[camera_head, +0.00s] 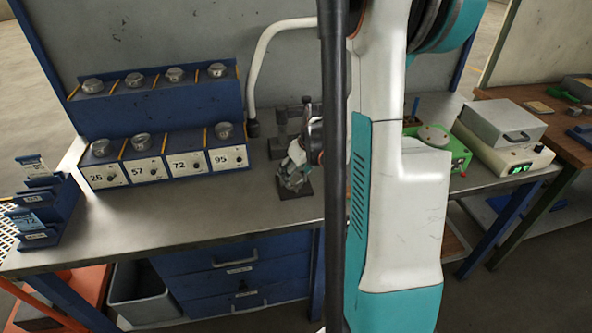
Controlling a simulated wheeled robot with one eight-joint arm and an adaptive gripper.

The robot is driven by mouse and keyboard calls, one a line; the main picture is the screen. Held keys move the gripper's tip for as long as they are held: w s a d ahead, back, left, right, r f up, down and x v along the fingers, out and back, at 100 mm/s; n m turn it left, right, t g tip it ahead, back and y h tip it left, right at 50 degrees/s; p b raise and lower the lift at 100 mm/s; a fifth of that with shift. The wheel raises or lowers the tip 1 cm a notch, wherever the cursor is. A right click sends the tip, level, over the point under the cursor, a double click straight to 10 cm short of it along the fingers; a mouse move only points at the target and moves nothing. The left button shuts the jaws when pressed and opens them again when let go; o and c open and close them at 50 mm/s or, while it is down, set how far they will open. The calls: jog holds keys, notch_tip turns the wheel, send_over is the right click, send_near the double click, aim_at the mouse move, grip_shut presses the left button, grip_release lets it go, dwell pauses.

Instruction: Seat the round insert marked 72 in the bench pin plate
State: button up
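A blue two-tier rack (158,113) stands on the bench, with lower labels 26, 57, 72 and 95. Round metal inserts sit above the labels 26 (100,147), 57 (140,142) and 95 (224,131). No insert shows above the label 72 (186,163). My gripper (293,178) is low over the bench to the right of the rack, above a small dark base (307,191). I cannot tell if this base is the pin plate. The fingers are small and partly hidden, so whether they are open or hold the insert marked 72 is unclear.
Several more inserts sit on the upper tier. A dark stand (283,135) is right behind my gripper. Blue holders (42,212) stand at the left. A green device (440,141) and a grey box unit (504,132) are at the right. The front middle of the bench (215,205) is clear.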

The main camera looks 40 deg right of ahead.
jog(key=shift+r, duration=0.1)
jog(key=p+v, duration=0.7)
jog(key=v, duration=0.4)
dwell(0.6)
jog(key=shift+w+a, duration=0.1)
dwell(0.4)
